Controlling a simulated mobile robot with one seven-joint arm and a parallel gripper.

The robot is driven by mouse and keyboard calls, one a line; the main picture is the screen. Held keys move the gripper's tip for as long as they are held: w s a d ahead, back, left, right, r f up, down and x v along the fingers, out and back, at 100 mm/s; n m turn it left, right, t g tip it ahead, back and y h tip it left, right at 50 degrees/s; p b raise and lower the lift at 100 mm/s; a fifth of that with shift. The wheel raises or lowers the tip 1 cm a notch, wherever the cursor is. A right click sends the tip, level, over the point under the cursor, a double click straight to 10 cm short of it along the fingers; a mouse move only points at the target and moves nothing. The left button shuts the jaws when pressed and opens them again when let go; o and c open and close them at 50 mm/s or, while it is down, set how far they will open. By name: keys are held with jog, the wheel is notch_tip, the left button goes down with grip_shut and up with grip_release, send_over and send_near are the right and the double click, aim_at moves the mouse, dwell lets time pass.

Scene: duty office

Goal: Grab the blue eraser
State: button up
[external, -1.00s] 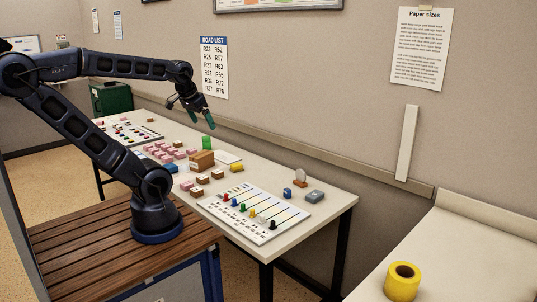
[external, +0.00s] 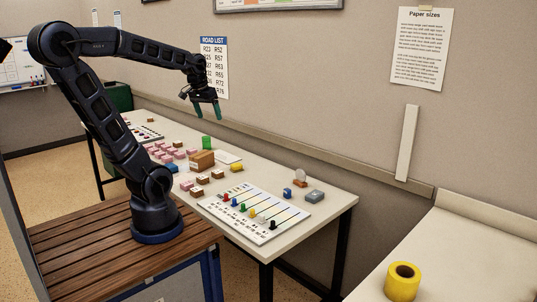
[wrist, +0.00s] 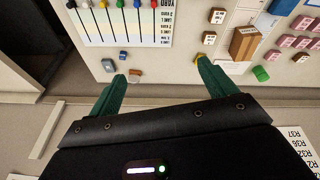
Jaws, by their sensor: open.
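Two small blue things lie on the white table, and I cannot tell for sure which is the eraser. One blue block (external: 287,193) stands near the table's right end, beyond the peg board; it also shows in the wrist view (wrist: 123,55). The other blue block (external: 172,168) is at the near edge by the pink blocks; it shows at the top of the wrist view (wrist: 282,6). My gripper (external: 207,113) is open and empty, high above the table's back edge by the wall. Its green fingers also show spread apart in the wrist view (wrist: 160,72).
A peg board (external: 262,213), a brown box (external: 202,160), a yellow block (external: 236,167) and a green cylinder (external: 207,142) share the table. The wall runs behind.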

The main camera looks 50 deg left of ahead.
jog(key=w+a+f+n+g, duration=0.2)
jog(key=w+a+f+n, duration=0.15)
jog(key=w+a, duration=0.65)
jog(key=n+g+h, duration=0.1)
jog(key=n+h, duration=0.4)
jog(key=n, duration=0.6)
send_near(169, 165)
jog(key=d, duration=0.1)
jog(key=shift+y, duration=0.3)
jog(key=shift+x, duration=4.95)
jog(key=shift+c, duration=0.4)
jog(key=c, duration=1)
